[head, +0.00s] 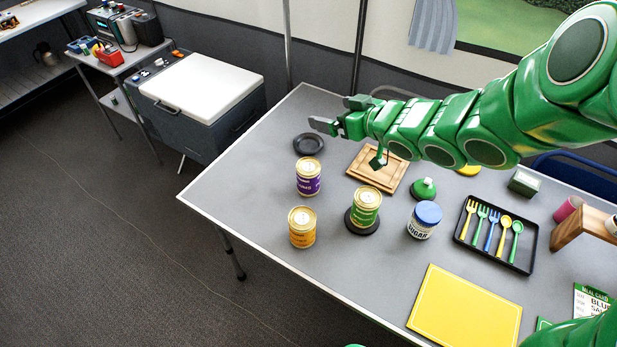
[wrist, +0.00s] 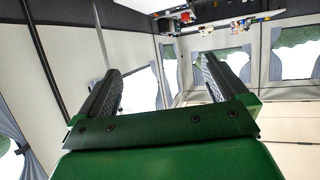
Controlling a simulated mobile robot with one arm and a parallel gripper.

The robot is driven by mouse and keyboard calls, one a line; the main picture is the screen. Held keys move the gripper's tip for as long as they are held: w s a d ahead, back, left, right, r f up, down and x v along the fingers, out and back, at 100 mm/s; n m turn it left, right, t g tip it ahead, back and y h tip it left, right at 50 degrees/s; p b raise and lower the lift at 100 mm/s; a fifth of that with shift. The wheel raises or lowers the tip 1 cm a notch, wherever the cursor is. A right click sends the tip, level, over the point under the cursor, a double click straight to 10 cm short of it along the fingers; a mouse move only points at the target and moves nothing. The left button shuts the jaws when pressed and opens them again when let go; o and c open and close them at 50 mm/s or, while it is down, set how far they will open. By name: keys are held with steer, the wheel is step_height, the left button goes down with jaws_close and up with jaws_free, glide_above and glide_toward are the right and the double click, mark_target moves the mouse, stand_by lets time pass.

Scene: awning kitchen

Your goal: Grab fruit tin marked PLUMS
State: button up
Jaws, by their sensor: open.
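A tin with a purple label (head: 308,178) stands upright on the grey table, left of the cutting board; its lettering is too small to read surely. A tin with a yellow-orange label (head: 302,228) stands in front of it. A tin with a green label (head: 366,208) stands on a dark round coaster to the right. My gripper (head: 335,113) is open and empty, above the far part of the table, beyond the purple tin and apart from it. In the wrist view my gripper (wrist: 158,72) points at the walls and windows, with no tin in view.
A black dish (head: 308,144) lies behind the purple tin. A wooden board (head: 361,181), a sugar jar (head: 424,221), a green domed object (head: 424,190) and a cutlery tray (head: 523,262) are to the right. The table's left corner is clear.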

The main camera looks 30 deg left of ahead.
glide_toward(314, 172)
steer(key=a+f, duration=0.1)
steer(key=a, duration=0.1)
steer(key=x, duration=0.7)
steer(key=shift+w, duration=0.3)
steer(key=shift+r+x, duration=0.15)
steer(key=shift+x, duration=1.2)
steer(key=shift+r+x, duration=0.15)
steer(key=shift+x, duration=1.25)
steer(key=shift+w, duration=0.15)
steer(key=c, duration=1.3)
steer(key=shift+r, duration=0.1)
steer(key=shift+r, duration=4.95)
